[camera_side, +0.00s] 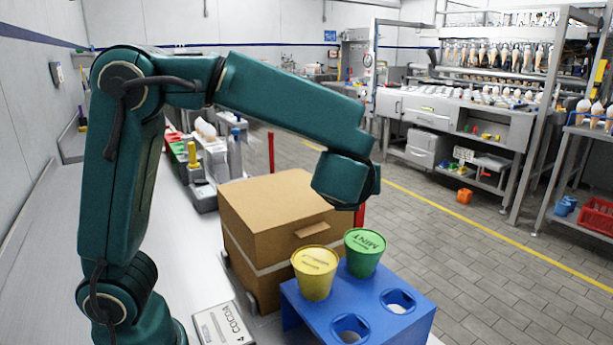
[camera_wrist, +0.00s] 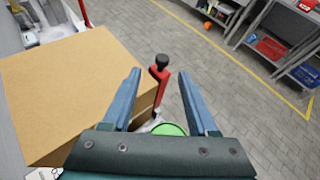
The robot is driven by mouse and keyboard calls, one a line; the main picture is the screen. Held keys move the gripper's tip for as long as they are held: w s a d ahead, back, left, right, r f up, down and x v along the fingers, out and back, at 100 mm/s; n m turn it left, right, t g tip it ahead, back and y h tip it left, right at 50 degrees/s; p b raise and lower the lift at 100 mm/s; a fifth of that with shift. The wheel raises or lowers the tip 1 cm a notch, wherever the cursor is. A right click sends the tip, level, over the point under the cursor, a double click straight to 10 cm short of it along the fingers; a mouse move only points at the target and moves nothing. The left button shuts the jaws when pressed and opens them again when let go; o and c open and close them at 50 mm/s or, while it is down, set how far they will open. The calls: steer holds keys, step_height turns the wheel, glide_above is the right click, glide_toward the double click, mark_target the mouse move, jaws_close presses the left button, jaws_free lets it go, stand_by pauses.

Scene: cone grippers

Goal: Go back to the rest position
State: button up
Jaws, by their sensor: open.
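My gripper (camera_wrist: 160,98) shows in the wrist view with its two blue fingers spread apart and nothing between them held. In the side view my arm reaches over the cardboard box, and its fingers are hidden there. A green MINT cup (camera_side: 365,252) and a yellow cup (camera_side: 314,272) sit in the back holes of a blue stand (camera_side: 378,324). The stand's two front holes are empty. Part of the green cup (camera_wrist: 171,129) shows in the wrist view, just beyond the gripper's base.
A cardboard box (camera_side: 262,215) stands behind the blue stand; it also fills the left of the wrist view (camera_wrist: 65,85). A red post with a black knob (camera_wrist: 160,85) rises between the finger lines. A COCOA box (camera_side: 222,325) lies at the front. The tiled floor (camera_side: 480,280) is open.

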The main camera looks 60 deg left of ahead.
steer(key=s+n, duration=0.2)
steer(key=s+a+n+g+h, duration=0.1)
steer(key=s+n, duration=0.1)
steer(key=n, duration=0.1)
steer(key=s+n+g+h, duration=0.1)
steer(key=s+n, duration=0.1)
steer(key=n, duration=0.1)
steer(key=shift+a+f, duration=0.25)
steer(key=shift+f, duration=0.05)
steer(key=s+d+f+n+g+h, duration=0.1)
steer(key=s+d+f+n+h, duration=0.1)
steer(key=s+n, duration=0.4)
steer(key=s+d+f+n+h, duration=0.3)
steer(key=s+d+n+h, duration=0.2)
steer(key=n, duration=0.7)
steer(key=shift+s+d+f+g, duration=0.15)
steer(key=shift+s+d+g, duration=0.25)
steer(key=shift+s, duration=0.7)
